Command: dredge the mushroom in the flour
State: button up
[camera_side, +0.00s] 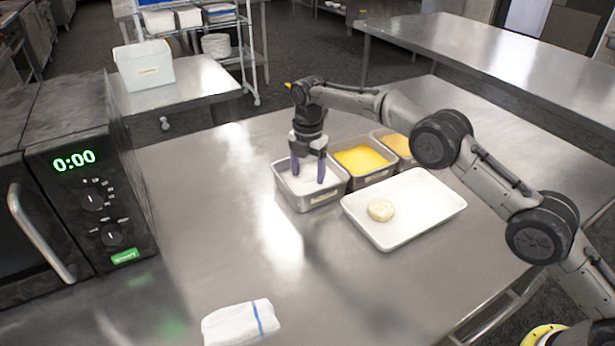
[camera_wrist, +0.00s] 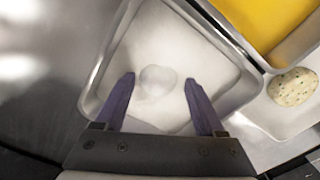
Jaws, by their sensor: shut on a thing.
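The flour (camera_wrist: 195,55) is a white powder in the left metal container (camera_side: 313,203) of a row. A pale, rounded lump (camera_wrist: 157,80), which looks like the mushroom covered in flour, shows in the wrist view between my fingers, hard to tell from the powder. My gripper (camera_side: 308,177) points down into the flour container, its purple fingers low inside the walls. It is shut on the mushroom; in the wrist view, the fingertips (camera_wrist: 160,80) stand on either side of it. In the side view the mushroom cannot be made out.
A container of yellow liquid (camera_side: 361,160) and one of orange-tan crumbs (camera_side: 398,145) adjoin it to the right. A white tray (camera_side: 425,207) in front holds a speckled, cream-coloured round piece (camera_side: 381,209). A microwave (camera_side: 95,195) stands left; a folded cloth (camera_side: 240,322) lies in front.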

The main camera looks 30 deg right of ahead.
jog(key=shift+s, duration=0.2)
jog(key=shift+s, duration=0.35)
jog(key=shift+s, duration=0.25)
jog(key=shift+w, duration=0.4)
dwell(0.9)
jog(key=shift+w+r, duration=0.1)
jog(key=shift+r, duration=4.9)
